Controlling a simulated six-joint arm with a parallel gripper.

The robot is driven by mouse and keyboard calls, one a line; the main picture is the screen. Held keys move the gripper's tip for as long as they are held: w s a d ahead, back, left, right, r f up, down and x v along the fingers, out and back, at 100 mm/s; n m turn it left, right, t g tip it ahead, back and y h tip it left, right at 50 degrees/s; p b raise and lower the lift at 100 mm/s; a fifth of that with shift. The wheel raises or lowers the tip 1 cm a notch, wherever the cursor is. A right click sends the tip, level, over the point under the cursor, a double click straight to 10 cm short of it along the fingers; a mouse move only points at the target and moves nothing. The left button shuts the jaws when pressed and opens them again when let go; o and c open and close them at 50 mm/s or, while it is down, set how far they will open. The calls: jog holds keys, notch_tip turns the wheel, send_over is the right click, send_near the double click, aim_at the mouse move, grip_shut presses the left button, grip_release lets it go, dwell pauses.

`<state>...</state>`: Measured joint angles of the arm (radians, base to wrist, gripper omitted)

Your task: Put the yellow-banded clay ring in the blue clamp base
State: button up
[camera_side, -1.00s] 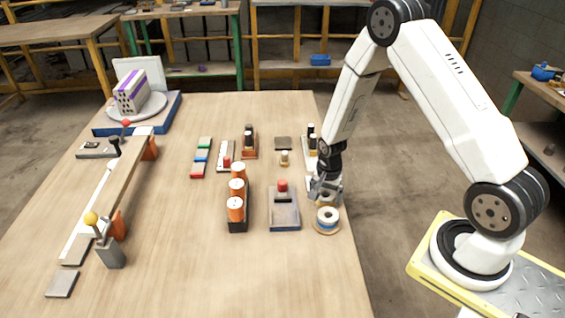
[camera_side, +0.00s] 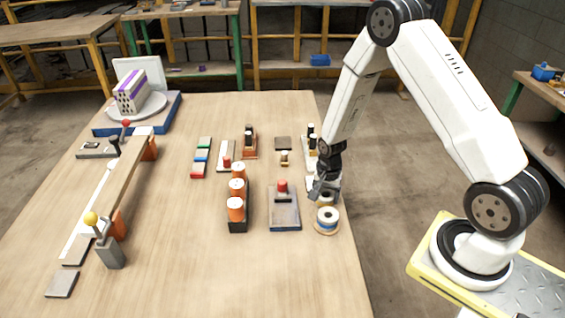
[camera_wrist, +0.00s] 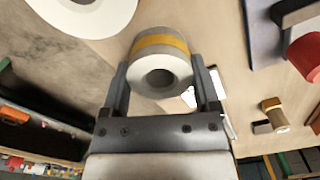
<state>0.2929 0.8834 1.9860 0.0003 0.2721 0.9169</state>
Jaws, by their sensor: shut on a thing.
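The clay ring with a yellow band (camera_wrist: 160,43) is white-grey and sits between the two fingers of my gripper (camera_wrist: 162,76), its hole facing the wrist camera. In the side view my gripper (camera_side: 325,192) is at the table's right edge, with the ring (camera_side: 326,199) small and partly hidden below it. I cannot tell how far the ring is above the table. A grey plate with blue edges and a red knob (camera_side: 284,214) stands just left of my gripper; it appears to be the blue clamp base.
A white ring with a blue band (camera_side: 327,221) rests on a round wooden disc just in front of my gripper. A dark tray with several orange cylinders (camera_side: 237,226) stands left of the plate. Small blocks lie behind.

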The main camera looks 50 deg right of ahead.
jog(key=shift+r, duration=0.1)
jog(key=shift+r, duration=0.7)
jog(key=s+a+r, duration=0.3)
jog(key=s+r, duration=0.8)
jog(key=s, duration=0.2)
jog(key=shift+s+r, duration=0.2)
jog(key=shift+s, duration=0.1)
jog(key=shift+a, duration=0.1)
